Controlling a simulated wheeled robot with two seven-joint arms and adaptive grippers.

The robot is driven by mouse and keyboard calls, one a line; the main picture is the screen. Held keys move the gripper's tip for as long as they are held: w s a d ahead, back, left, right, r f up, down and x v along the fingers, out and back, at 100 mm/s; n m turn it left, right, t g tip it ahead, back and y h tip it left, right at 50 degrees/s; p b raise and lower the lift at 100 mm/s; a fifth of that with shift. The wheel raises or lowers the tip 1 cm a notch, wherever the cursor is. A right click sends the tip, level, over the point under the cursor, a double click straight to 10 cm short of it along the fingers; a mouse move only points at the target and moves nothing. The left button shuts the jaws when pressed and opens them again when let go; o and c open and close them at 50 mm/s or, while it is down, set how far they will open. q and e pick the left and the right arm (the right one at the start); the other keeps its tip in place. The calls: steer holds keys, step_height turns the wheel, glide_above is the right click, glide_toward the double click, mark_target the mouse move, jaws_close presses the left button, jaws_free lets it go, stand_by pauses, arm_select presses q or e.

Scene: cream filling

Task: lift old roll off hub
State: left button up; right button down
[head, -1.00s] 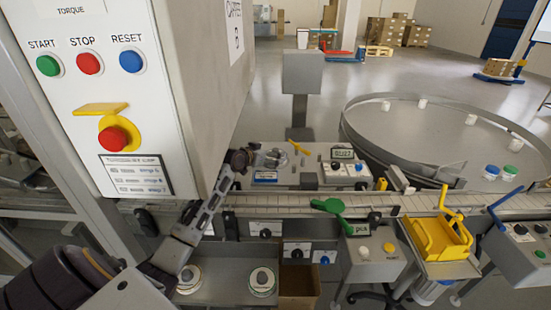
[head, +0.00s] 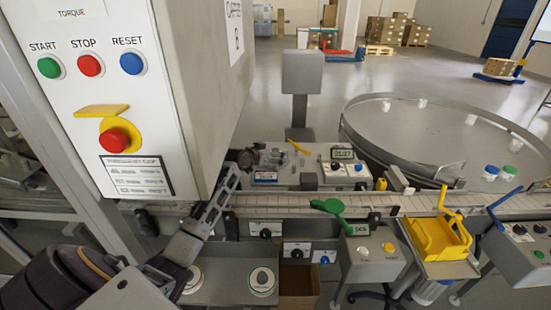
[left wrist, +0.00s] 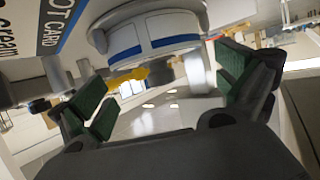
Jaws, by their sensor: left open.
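In the left wrist view a white roll-like part with a blue band (left wrist: 155,46) hangs at the upper middle, below a grey flange. I take it for the old roll; its hub is not clearly seen. My left gripper (left wrist: 172,92) is open, its green-padded fingers spread to either side below the part, with no contact visible. In the head view my left gripper (head: 246,160) reaches beside the lower corner of the white control cabinet (head: 120,150), above the conveyor. I cannot make out the roll there. My right gripper is not in view.
A white disc with a dark centre (head: 263,281) lies on the grey shelf below the conveyor (head: 320,207); another is partly behind my arm. A green lever (head: 330,206), a yellow holder (head: 440,240) and a round turntable (head: 440,138) stand to the right.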

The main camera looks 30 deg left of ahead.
arm_select(q)
steer(key=shift+x, duration=1.2)
steer(key=c, duration=0.9)
